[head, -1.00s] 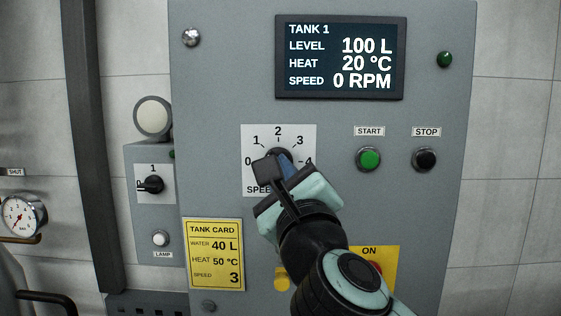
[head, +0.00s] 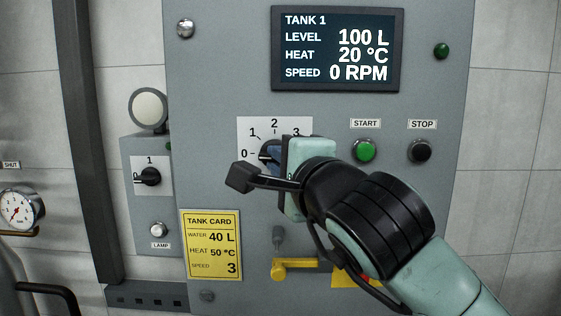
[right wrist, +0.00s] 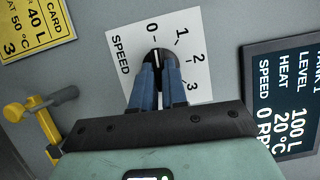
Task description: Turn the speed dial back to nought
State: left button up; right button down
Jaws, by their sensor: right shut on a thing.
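In the head view my right gripper (head: 273,154) comes in from the right and covers the plate's right part. The display (head: 338,50) reads SPEED 0 RPM. My left gripper is out of view.
Green START (head: 365,150) and black STOP (head: 421,151) buttons are right of the dial, close to my right arm. A yellow tank card (head: 212,245) and a yellow-handled valve (head: 293,264) are below. A small lamp switch box (head: 150,195) stands left.

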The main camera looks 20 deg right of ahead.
jog(key=shift+d+r+n, duration=0.1)
jog(key=shift+n, duration=0.3)
jog(key=c, duration=1.2)
grip_release()
jog(key=shift+w, duration=0.1)
jog(key=shift+o, duration=0.2)
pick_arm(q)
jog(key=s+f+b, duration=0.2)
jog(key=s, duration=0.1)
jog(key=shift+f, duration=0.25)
pick_arm(e)
jog(key=s+d, duration=0.1)
jog(key=s, duration=1.2)
jog(key=shift+s+d, duration=0.2)
